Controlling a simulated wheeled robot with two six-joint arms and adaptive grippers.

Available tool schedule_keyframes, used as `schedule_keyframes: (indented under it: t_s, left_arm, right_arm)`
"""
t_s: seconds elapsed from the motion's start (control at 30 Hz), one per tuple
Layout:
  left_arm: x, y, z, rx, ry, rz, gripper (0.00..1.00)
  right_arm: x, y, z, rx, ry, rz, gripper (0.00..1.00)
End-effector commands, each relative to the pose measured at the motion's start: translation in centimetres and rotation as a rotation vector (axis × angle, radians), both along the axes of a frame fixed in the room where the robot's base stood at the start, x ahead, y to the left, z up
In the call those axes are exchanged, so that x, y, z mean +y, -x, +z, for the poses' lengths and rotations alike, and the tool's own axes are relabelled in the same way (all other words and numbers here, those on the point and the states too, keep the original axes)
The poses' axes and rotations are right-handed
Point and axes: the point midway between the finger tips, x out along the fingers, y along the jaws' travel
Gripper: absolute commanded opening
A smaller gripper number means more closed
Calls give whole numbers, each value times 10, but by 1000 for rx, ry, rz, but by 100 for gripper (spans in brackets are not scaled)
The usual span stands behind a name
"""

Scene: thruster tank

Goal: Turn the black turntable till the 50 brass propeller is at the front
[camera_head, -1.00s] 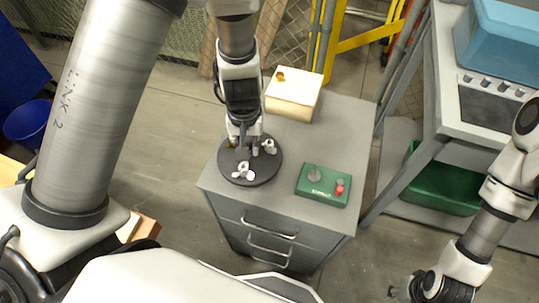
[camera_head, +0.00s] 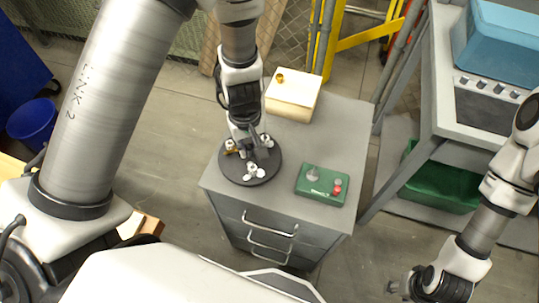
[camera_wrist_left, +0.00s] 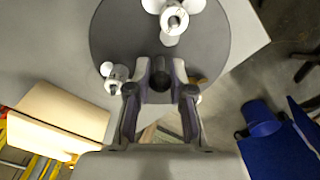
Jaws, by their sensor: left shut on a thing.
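The black turntable (camera_head: 234,168) lies on the grey cabinet top and also shows in the left wrist view (camera_wrist_left: 118,35). A white propeller (camera_head: 254,171) stands near its front edge, and another white one (camera_head: 267,141) at its right. A brass-coloured propeller (camera_head: 230,147) is at its left, partly hidden by my gripper; in the left wrist view only a bit of brass (camera_wrist_left: 201,80) shows beside the finger. No size marks are readable. My left gripper (camera_head: 246,146) points down and is shut on a dark post (camera_wrist_left: 160,80) on the turntable. My right gripper (camera_head: 405,288) is low at the right, away from the cabinet.
A green control box (camera_head: 323,185) with a knob and red button lies right of the turntable. A cream box (camera_head: 293,98) with a small brass piece on top stands behind. A grey bench (camera_head: 455,115) is farther right.

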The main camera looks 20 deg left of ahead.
Motion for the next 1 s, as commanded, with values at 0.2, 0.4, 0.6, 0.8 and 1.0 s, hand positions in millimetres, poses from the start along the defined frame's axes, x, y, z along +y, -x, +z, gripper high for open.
schedule_keyframes:
  t_s: [0.2,0.4,0.6,0.8,1.0]
  left_arm:
    - [0,1,0,3,1,118,0]
    - [0,1,-1,3,1,125,0]
    - [0,1,1,3,1,191,0]
    - [0,1,1,3,-1,356,0]
    - [0,1,-1,2,1,427,0]
  right_arm:
    - [0,0,6,0,0,0,40]
    - [0,0,6,0,0,0,40]
    - [0,0,11,0,0,0,40]
    - [0,0,18,0,0,0,40]
    - [0,0,19,0,0,0,40]
